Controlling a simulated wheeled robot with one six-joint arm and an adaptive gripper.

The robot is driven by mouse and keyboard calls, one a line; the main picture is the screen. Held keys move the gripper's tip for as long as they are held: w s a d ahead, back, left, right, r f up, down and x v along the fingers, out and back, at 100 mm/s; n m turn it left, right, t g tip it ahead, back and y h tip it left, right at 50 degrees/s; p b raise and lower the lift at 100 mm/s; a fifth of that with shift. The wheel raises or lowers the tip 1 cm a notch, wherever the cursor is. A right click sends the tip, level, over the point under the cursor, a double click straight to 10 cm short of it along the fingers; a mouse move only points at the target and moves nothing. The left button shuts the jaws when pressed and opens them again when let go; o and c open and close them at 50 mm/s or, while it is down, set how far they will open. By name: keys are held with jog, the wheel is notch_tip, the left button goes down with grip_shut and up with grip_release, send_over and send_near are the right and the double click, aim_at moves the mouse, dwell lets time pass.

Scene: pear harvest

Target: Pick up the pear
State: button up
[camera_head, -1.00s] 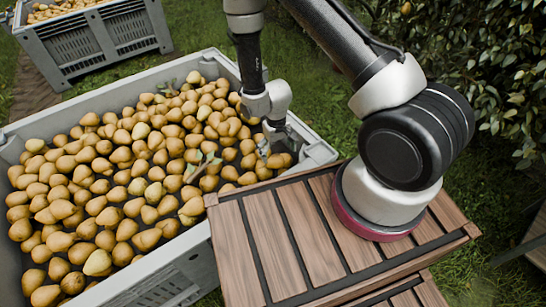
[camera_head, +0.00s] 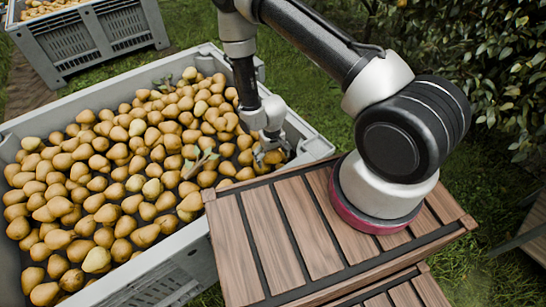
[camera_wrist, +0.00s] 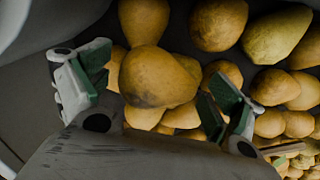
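Many yellow-brown pears fill a grey bin (camera_head: 165,262). A small gap shows at the left finger; contact at the right finger cannot be told. In the head view my gripper (camera_head: 270,155) points down among the pears at the bin's right corner, and its fingertips are partly hidden.
The bin's inner wall (camera_wrist: 35,100) is close on the left in the wrist view. A slatted wooden crate (camera_head: 290,235) stands right of the bin under my arm. Another pear bin (camera_head: 95,42) is at the back left. Leafy bushes (camera_head: 480,60) grow at the right.

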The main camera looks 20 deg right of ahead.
jog(key=c, duration=1)
